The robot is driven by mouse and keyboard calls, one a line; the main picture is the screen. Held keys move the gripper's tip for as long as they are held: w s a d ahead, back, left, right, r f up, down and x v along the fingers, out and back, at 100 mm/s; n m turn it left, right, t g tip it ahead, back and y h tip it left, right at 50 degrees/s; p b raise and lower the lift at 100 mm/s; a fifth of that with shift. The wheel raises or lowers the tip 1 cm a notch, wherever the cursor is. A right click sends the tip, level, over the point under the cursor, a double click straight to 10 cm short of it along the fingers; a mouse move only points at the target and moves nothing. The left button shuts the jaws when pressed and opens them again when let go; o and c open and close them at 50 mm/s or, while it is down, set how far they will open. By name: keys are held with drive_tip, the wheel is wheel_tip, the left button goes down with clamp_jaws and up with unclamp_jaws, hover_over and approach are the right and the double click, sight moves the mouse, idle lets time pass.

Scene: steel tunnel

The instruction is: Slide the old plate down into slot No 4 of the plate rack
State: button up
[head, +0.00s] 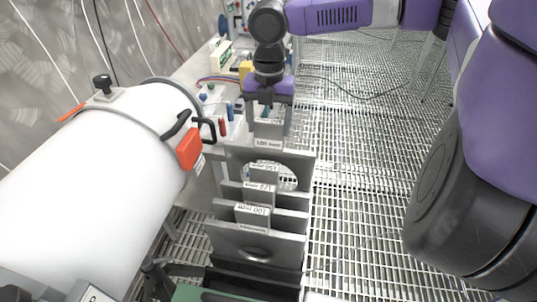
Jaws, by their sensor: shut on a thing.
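My gripper (270,118) points down and is shut on the upright tab of the old plate (236,158), a grey steel plate with a label on its tab and a large round hole. The plate stands upright at the far end of the plate rack (225,267). Nearer plates hide its lower edge, so I cannot tell how deep it sits in a slot. Several other labelled grey plates stand upright in front of it; the nearest (280,243) has a smaller hole. No slot number is readable.
A large white pipe (75,205) with an orange-tagged valve handle (189,148) lies left of the rack. A bench (205,68) with small coloured items stands behind it. Open grated floor (360,130) lies to the right.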

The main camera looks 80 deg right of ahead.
sight(269, 148)
drive_tip(key=shift+f+b, duration=0.3)
drive_tip(key=shift+f, duration=4.55)
drive_tip(key=o, duration=1.5)
drive_tip(key=shift+o, duration=0.2)
wheel_tip(269, 148, up, 12)
drive_tip(key=shift+r+p, duration=0.1)
drive_tip(key=shift+p, duration=0.35)
